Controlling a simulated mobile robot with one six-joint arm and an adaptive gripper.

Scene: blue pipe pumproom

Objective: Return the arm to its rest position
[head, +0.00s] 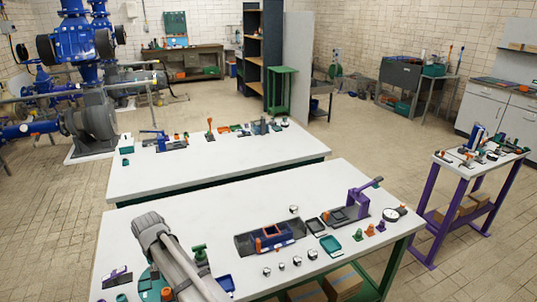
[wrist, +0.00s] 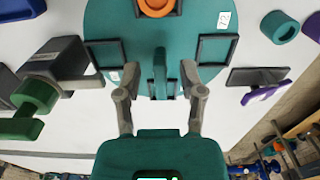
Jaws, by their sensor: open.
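My gripper (wrist: 160,78) shows in the wrist view with its two grey fingers spread apart. It is over a round teal board (wrist: 108,22) on the white table. A small teal upright piece (wrist: 159,73) shows between the fingers; I cannot tell whether it is touched. The gripper itself is hidden there.
A grey block with a green knob (wrist: 37,95) stands left of the gripper in the wrist view; a purple-handled piece (wrist: 265,92) lies right. A blue-grey tray (head: 270,240) and purple lever press (head: 352,208) stand further right. A second table (head: 225,172) is behind.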

